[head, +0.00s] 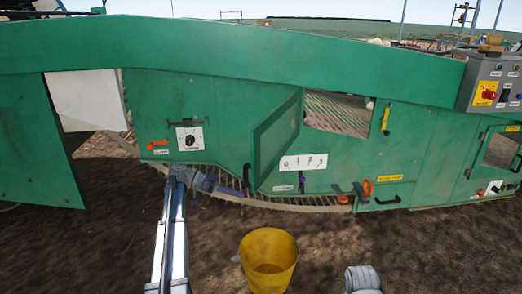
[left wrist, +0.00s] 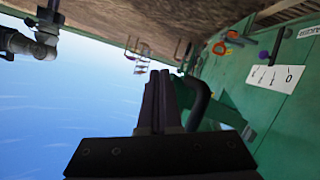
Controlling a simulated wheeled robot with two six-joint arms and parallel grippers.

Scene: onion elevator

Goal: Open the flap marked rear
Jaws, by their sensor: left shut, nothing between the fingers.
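A green flap (head: 275,138) with a black handle (head: 247,173) stands swung out from the green machine, beside an opening (head: 338,112) in its side. The label text is too small to read, so I cannot tell which flap is marked rear. My left gripper (head: 236,191) is low, by the flap's lower left edge and just under the handle. In the left wrist view its dark fingers (left wrist: 160,97) are shut and empty, with the black handle (left wrist: 200,103) close to their right; contact is unclear. The flap (left wrist: 230,112) shows behind the handle.
A yellow bucket (head: 268,262) stands on the soil in front. An orange-handled latch (head: 366,190) and another black handle (head: 387,200) are to the right. A grey control box (head: 490,82) is at the far right. A white panel (head: 85,98) is at the left.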

